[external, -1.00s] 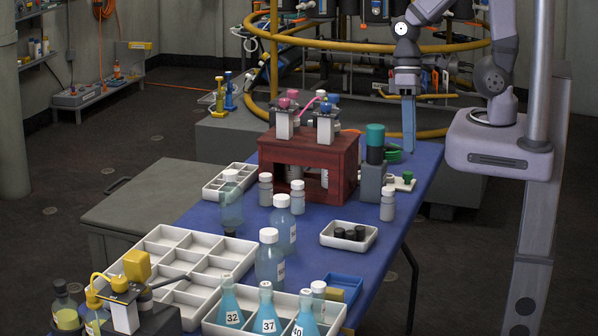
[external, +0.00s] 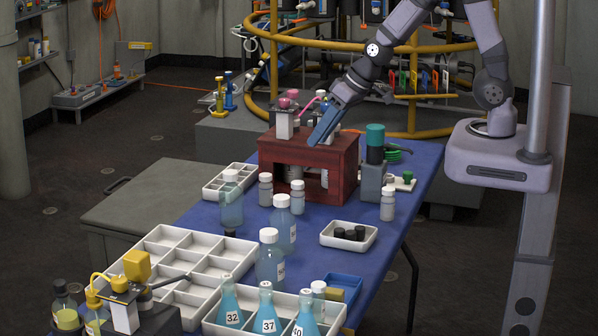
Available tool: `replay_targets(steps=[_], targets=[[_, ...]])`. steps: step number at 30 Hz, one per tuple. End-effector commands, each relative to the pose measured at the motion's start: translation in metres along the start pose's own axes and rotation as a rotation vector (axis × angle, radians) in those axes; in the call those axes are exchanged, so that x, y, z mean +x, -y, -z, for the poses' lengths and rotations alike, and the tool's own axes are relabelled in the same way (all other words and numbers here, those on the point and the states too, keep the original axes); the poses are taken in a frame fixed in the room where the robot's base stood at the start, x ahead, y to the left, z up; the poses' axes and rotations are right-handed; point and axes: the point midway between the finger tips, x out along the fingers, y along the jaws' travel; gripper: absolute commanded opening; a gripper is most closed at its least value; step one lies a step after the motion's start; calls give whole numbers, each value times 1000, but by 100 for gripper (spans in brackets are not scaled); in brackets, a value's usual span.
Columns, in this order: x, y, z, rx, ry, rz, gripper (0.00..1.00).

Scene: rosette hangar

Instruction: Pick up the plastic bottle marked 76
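Several translucent bottles with white caps stand on the blue table. Two larger bluish ones are near the middle, one bottle (external: 283,231) behind another bottle (external: 270,264). A similar bottle (external: 231,209) stands to their left. Smaller bottles stand by the red stand, among them a left one (external: 266,193), a middle one (external: 298,200) and a right one (external: 388,206). I cannot read 76 on any of them. My gripper (external: 318,138), with blue fingers, is tilted down to the left above or in front of the red stand, apart from these bottles. Its opening cannot be made out.
The red wooden stand (external: 303,158) carries pump-topped items. A green-capped bottle (external: 375,145) stands beside it. A white tray (external: 349,244) holds black caps. A divided white tray (external: 185,247) lies at left. Flasks marked 32 (external: 229,305) and 37 (external: 266,312) stand at the front.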

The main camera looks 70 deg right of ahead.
Motion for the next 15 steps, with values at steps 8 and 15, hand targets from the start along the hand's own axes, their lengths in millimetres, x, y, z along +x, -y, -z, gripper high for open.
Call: replay_targets(steps=[8,15], targets=[[118,-18,38,98,-323,-101,37],[180,-57,50,173,-555,-293,37]])
